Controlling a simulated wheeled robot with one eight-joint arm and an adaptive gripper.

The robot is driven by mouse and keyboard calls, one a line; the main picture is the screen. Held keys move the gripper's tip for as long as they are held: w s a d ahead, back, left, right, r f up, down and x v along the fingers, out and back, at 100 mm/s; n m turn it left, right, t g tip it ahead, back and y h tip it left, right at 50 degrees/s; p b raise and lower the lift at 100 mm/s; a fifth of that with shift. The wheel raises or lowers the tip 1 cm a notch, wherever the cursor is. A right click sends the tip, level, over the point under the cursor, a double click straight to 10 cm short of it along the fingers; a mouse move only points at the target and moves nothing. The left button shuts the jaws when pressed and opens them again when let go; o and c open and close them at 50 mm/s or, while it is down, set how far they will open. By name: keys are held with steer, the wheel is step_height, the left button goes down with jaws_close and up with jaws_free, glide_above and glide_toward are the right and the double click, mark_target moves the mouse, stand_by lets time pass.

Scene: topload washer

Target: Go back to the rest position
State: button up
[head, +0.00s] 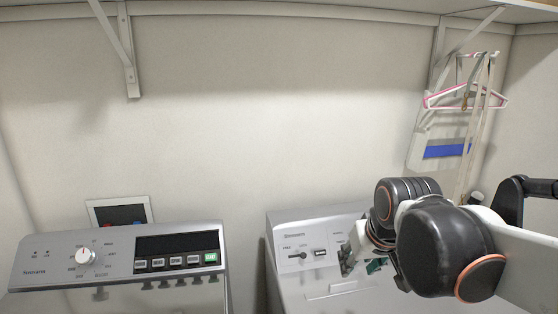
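My gripper (356,258) is at the lower right of the head view, partly hidden behind my own dark arm joints. It is in front of the control panel of a light grey machine (300,228), close to the panel's right part. Whether it touches the machine cannot be told. Its fingers are small and largely covered, so I cannot see whether they are open or shut. No held object shows.
A washer control panel (60,262) with a white knob and several buttons, one green, stands at the lower left. A shelf bracket (128,60) is on the wall. Pink and white hangers (440,98) hang at the right. The wall's middle is clear.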

steer(key=s+d+f, duration=0.1)
steer(key=s+f, duration=0.1)
steer(key=s, duration=0.5)
steer(key=s+d+f+m+t, duration=0.1)
steer(key=s+d+f, duration=0.1)
steer(key=s, duration=0.5)
steer(key=shift+f+h+b, duration=0.3)
steer(key=shift+f+b, duration=0.15)
steer(key=shift+f, duration=0.15)
steer(key=shift+d, duration=0.1)
stand_by(1.2)
